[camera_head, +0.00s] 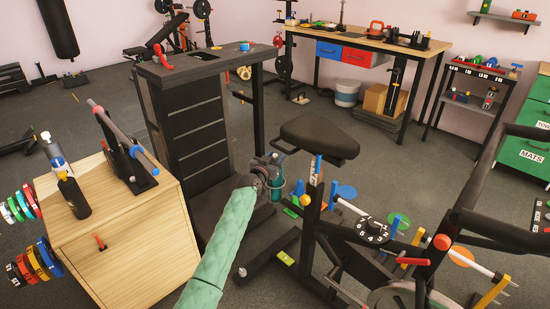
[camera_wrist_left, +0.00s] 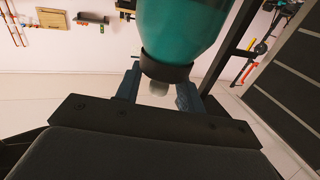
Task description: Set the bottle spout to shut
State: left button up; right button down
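The teal bottle (camera_wrist_left: 180,28) fills the upper middle of the left wrist view, with a dark collar and a small pale spout (camera_wrist_left: 158,88) pointing toward my gripper. In the head view the bottle (camera_head: 278,189) is small and partly covered by my left gripper (camera_head: 268,172). In the wrist view, the dark fingers of my left gripper (camera_wrist_left: 159,88) stand on either side of the spout, with a visible gap around it. The gripper looks open. I cannot tell whether the spout is pulled out or pushed in. My right gripper is out of view.
An exercise bike with a black saddle (camera_head: 318,135) stands close to the right of my gripper. A dark slatted cabinet (camera_head: 190,120) stands behind to the left. A wooden cabinet (camera_head: 130,240) at the front left carries a black bottle (camera_head: 73,196) and a pale bottle (camera_head: 53,152).

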pick_arm(q)
jog(key=shift+s+r, duration=0.1)
jog(key=v, duration=0.7)
jog(key=shift+s+a, duration=0.15)
jog(key=shift+s, duration=0.1)
dwell(0.4)
